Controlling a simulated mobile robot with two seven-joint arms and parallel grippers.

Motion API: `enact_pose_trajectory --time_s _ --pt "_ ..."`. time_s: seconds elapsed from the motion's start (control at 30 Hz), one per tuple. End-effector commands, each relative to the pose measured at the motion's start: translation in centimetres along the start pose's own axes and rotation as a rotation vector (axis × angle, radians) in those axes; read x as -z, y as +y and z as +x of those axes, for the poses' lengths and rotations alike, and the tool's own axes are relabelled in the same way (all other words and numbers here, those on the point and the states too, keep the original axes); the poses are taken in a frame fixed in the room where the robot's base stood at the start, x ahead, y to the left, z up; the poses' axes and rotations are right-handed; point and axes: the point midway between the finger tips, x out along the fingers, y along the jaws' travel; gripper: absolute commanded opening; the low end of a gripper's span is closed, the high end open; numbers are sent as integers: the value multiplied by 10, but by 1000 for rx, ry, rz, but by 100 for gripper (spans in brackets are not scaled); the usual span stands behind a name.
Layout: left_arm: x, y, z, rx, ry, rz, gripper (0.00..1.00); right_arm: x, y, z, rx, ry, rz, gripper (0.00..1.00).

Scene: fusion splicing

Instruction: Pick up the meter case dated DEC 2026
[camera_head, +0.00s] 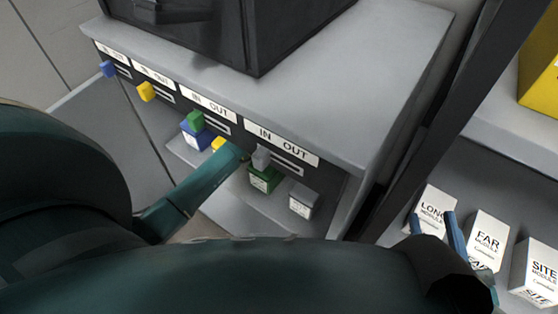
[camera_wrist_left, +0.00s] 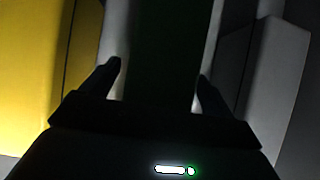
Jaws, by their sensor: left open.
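No date is readable on any case, so I cannot tell which is DEC 2026. In the head view, a green case with a grey top (camera_head: 264,180) stands in a shelf bay, with a grey case (camera_head: 303,201) to its right. A yellow piece (camera_head: 218,143) is partly hidden at its left. My left gripper (camera_head: 238,153) reaches in beside the green case. In the left wrist view its open fingers (camera_wrist_left: 158,82) stand either side of a dark green, pale-edged surface (camera_wrist_left: 165,60). My right gripper (camera_head: 435,230) has its fingers apart, in front of the LONG box (camera_head: 432,204).
A grey cabinet (camera_head: 330,100) carries IN/OUT labels and a dark box (camera_head: 255,50). Blue (camera_head: 107,69), yellow (camera_head: 146,91) and green-and-blue (camera_head: 195,125) pieces sit farther left. White FAR (camera_head: 487,240) and SITE (camera_head: 540,265) boxes stand at right, beyond a dark post (camera_head: 440,120).

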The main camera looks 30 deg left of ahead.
Motion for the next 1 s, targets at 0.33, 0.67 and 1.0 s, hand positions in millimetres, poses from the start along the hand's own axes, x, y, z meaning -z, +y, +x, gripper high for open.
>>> enact_pose_trajectory --time_s 0.33,0.67,1.0 --pt "0 0 3 0 -1 1 82 1 0 1 1 5 3 36" --pt "0 0 3 0 -1 0 55 1 0 1 1 4 3 36" --pt "0 0 3 0 -1 1 27 0 0 0 2 1 5 36"
